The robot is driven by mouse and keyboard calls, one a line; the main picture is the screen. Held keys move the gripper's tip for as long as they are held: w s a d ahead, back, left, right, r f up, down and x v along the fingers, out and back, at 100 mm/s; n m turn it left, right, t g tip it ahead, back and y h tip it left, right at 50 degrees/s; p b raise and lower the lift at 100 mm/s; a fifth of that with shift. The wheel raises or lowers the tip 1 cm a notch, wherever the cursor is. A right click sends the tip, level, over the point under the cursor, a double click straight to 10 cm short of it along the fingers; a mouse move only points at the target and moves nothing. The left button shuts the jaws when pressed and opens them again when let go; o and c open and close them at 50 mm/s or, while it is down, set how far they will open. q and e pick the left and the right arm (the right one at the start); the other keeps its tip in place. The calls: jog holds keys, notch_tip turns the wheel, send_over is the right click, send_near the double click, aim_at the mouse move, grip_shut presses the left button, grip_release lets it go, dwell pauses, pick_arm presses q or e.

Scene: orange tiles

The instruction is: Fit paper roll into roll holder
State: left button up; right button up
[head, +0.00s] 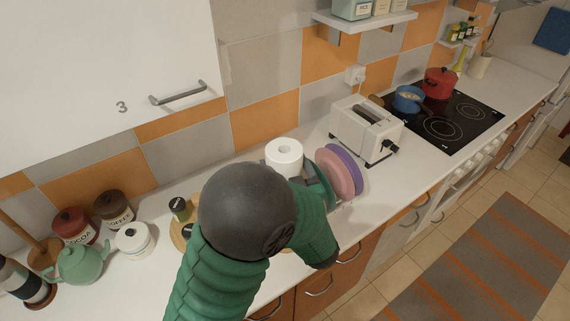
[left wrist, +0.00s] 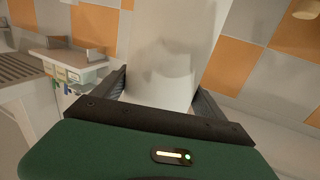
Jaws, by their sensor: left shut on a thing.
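The white paper roll (head: 284,155) stands upright above the counter, left of the toaster, with the hole in its top showing. In the left wrist view the roll (left wrist: 172,55) fills the gap between the two dark fingers. My left gripper (left wrist: 160,95) is shut on it. In the head view my green arm and its dark round joint hide the roll's lower part and most of the gripper. A wooden post on a round base (head: 44,256), at the far left of the counter, looks like the roll holder; its post is bare. My right gripper is not in view.
Pink and purple plates (head: 338,172) stand just right of the roll, beside the white toaster (head: 366,130). A teapot (head: 82,263), a white pot (head: 134,239) and cocoa and coffee jars (head: 114,210) crowd the left. The wall cabinet (head: 100,60) overhangs the left counter.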

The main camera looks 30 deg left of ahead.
pick_arm(q)
notch_tip(320, 180, down, 16)
jog(key=b, duration=1.3)
jog(key=shift+f, duration=0.2)
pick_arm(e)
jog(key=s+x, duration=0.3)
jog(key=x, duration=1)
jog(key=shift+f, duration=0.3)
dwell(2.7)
pick_arm(q)
jog(key=o, duration=2)
jog(key=shift+c, duration=0.2)
